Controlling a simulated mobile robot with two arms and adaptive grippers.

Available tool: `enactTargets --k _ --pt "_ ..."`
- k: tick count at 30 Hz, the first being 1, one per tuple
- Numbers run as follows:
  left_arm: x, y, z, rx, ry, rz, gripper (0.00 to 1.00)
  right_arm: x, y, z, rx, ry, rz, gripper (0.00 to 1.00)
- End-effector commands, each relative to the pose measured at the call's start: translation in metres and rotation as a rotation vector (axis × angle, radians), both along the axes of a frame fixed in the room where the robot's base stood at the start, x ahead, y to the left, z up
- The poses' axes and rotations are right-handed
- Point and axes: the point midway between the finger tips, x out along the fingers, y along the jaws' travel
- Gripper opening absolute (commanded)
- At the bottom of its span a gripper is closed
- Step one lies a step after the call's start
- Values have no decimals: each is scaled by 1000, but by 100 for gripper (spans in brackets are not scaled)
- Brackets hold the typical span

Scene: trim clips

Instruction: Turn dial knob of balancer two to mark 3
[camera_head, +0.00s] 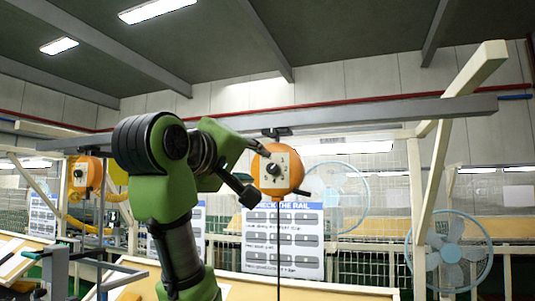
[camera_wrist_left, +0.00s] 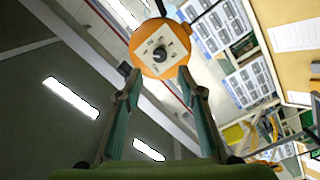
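An orange round balancer (camera_head: 279,184) hangs from the grey rail, with a pale square dial plate and a dark knob (camera_head: 273,169) on its front. The balancer (camera_wrist_left: 145,64) and its knob (camera_wrist_left: 158,54) also show in the left wrist view, ahead of the fingertips. The marks on the plate are too small to read surely. My left gripper (camera_head: 253,172) is open, its fingers spread just left of the dial in the head view. In the left wrist view the open gripper (camera_wrist_left: 158,80) has nothing between its fingers. A second orange balancer (camera_head: 92,161) hangs at the far left. My right gripper is out of view.
The grey rail (camera_head: 350,112) runs across above the balancers. A dark cable hangs below the nearer balancer, before a "CHECK THE RAIL" board (camera_head: 300,240). A pale wooden post (camera_head: 432,190) and blue fans (camera_head: 452,255) stand at right.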

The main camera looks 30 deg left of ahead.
Motion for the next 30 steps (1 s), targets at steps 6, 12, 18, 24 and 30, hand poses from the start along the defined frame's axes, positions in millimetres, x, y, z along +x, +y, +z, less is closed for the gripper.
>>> enactTargets --k 6,12,18,24,30 --pt "47 10 3 2 7 2 36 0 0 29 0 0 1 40" --pt "71 14 2 1 2 0 36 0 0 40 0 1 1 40" --pt "79 16 0 1 1 1 36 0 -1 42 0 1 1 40" --pt "79 16 0 1 0 0 36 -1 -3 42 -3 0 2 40" --pt "79 15 0 1 0 0 0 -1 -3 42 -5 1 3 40"
